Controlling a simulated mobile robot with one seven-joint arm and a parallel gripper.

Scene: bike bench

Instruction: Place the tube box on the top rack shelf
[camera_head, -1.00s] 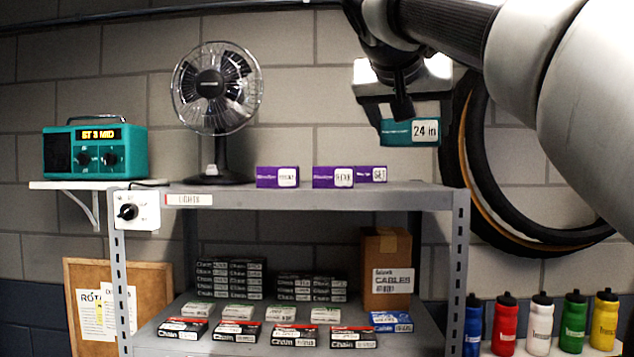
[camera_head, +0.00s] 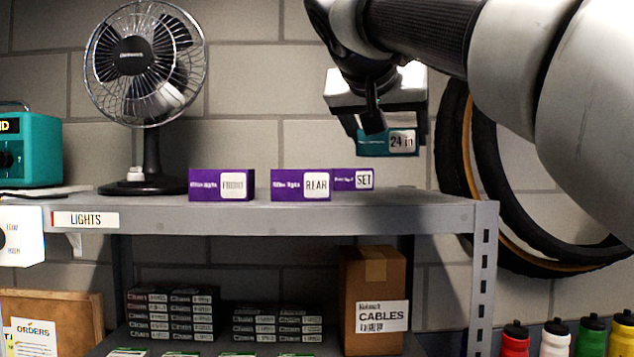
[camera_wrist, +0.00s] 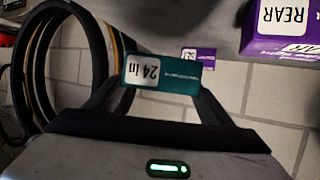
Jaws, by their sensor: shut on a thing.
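The tube box (camera_head: 387,143) is teal with a white "24 in" label. My gripper (camera_head: 375,125) is shut on it and holds it in the air above the right part of the top rack shelf (camera_head: 400,212). In the wrist view the tube box (camera_wrist: 162,74) sits between the two dark fingers of my gripper (camera_wrist: 155,92). The shelf is grey metal with a "LIGHTS" label at its left front. The far end of the box is partly hidden by a finger in the head view.
Purple boxes marked FRONT (camera_head: 221,185), REAR (camera_head: 301,185) and SET (camera_head: 353,179) stand on the shelf left of the held box. A fan (camera_head: 146,95) stands further left. The shelf's right end looks bare. Tires (camera_head: 500,180) hang on the wall at right.

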